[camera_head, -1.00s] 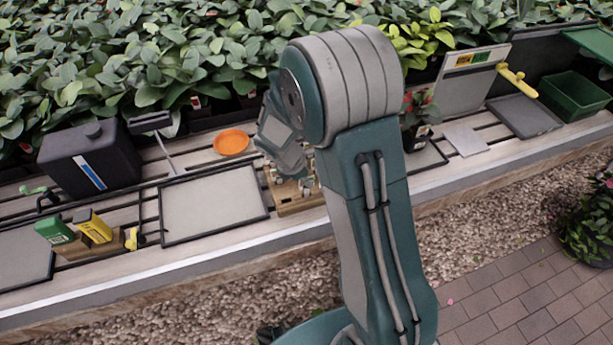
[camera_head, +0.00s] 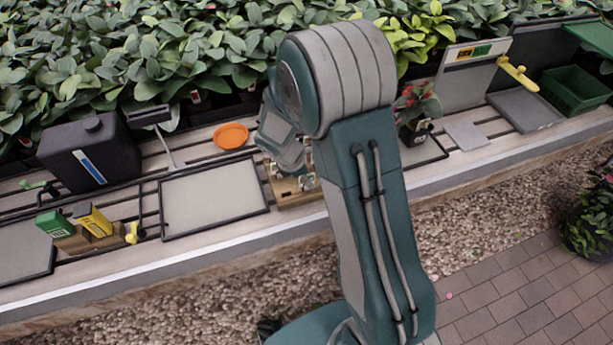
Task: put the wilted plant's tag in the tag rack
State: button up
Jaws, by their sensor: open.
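A wooden holder (camera_head: 103,240) at the left of the bench carries a green card-like piece (camera_head: 54,224) and a yellow one (camera_head: 93,221); I cannot tell whether it is the tag rack. A potted plant with red flowers (camera_head: 417,105) stands right of my arm; I cannot tell whether it is wilted. No loose tag can be made out. A low wooden block with small metallic parts (camera_head: 290,190) sits partly behind my arm. My wrist is above and beside this block. My gripper's fingers are hidden behind my arm.
A grey tray (camera_head: 213,199) lies left of the wooden block, with an orange dish (camera_head: 231,136) behind it. A black canister (camera_head: 92,155) stands at the left. A green bin (camera_head: 574,91) and an upright panel (camera_head: 466,76) are at the right. Dense foliage lines the back.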

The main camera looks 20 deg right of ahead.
jog(key=v, duration=1.2)
jog(key=shift+a, duration=0.1)
jog(key=s+r+m+t+y, duration=0.2)
jog(key=s+r+m, duration=0.5)
jog(key=s+m, duration=0.2)
jog(key=s+d+r+m+t+y, duration=0.1)
jog(key=s+r+m+t+y, duration=0.1)
jog(key=s+r+m, duration=0.6)
jog(key=s+m+t, duration=0.1)
jog(key=s, duration=0.2)
jog(key=shift+s+d+t, duration=0.3)
jog(key=shift+s+d, duration=0.05)
jog(key=shift+s, duration=0.05)
jog(key=shift+s+r, duration=0.1)
jog(key=shift+r, duration=0.05)
